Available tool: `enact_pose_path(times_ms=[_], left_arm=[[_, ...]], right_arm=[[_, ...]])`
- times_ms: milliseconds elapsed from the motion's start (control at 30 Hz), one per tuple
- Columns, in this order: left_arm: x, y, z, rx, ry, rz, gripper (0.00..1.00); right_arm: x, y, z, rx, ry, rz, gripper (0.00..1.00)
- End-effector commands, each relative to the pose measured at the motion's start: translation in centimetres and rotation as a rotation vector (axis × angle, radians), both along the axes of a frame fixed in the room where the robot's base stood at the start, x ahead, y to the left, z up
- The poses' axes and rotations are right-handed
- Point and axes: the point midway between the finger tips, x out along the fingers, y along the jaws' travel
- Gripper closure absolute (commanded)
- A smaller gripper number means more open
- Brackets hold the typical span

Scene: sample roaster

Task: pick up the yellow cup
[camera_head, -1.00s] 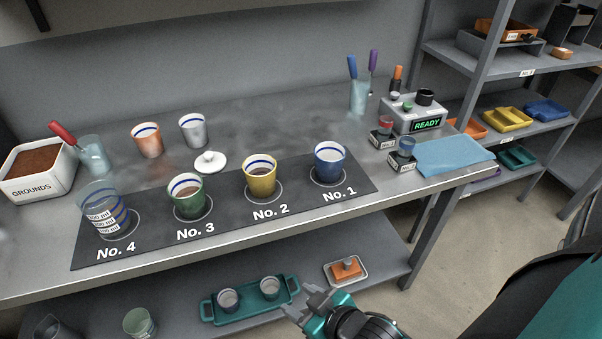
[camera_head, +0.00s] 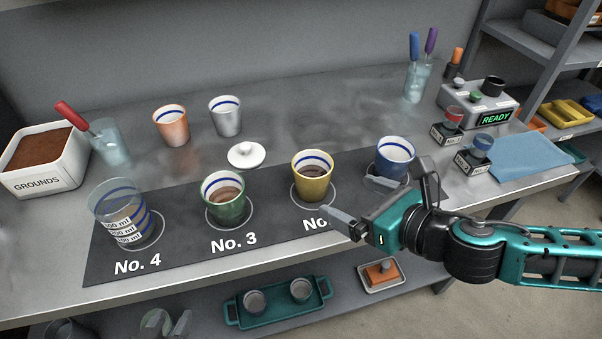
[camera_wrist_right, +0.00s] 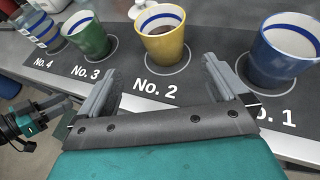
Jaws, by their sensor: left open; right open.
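The yellow cup (camera_head: 312,180) stands upright on the No. 2 spot of the dark mat (camera_head: 275,212), with a blue line inside its rim and dark contents. My right gripper (camera_head: 347,196) is open and empty, just in front of the cup and apart from it. In the right wrist view the yellow cup (camera_wrist_right: 163,45) stands beyond the gap between the open fingers (camera_wrist_right: 160,70). My left gripper (camera_head: 174,325) shows only in part at the bottom edge of the head view; it also shows at the left of the right wrist view (camera_wrist_right: 40,118).
A blue cup (camera_head: 394,155) stands close on the right, partly behind my right gripper. A green cup (camera_head: 226,200) stands to the left, then a clear measuring cup (camera_head: 122,215). A white lid (camera_head: 246,155) lies behind. A teal tray (camera_head: 278,308) is on the shelf below.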

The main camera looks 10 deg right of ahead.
Motion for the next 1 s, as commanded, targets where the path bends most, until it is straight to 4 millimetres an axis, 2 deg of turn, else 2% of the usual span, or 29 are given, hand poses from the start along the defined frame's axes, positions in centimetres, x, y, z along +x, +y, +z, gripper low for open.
enact_pose_path(times_ms=[167, 400, 667, 833, 1000], left_arm=[[-0.2, -0.1, -0.1, -0.001, 0.004, -0.003, 0.57], [-0.3, -0.2, -0.4, -0.002, 0.010, -0.004, 0.57], [-0.4, -0.2, -0.7, -0.002, 0.014, -0.004, 0.57], [-0.4, -0.3, -1.2, -0.004, 0.019, -0.004, 0.57], [-0.2, -0.4, -1.0, -0.007, 0.014, -0.007, 0.57]], right_arm=[[1.8, 0.7, -0.6, -0.026, -0.016, 0.008, 0.00], [5.3, 2.3, -2.3, -0.025, -0.014, 0.007, 0.00], [6.9, 3.1, -3.2, -0.024, -0.012, 0.009, 0.00], [9.2, 3.8, -4.3, -0.023, -0.013, 0.008, 0.00], [10.6, 4.5, -5.0, -0.024, -0.012, 0.009, 0.00]])
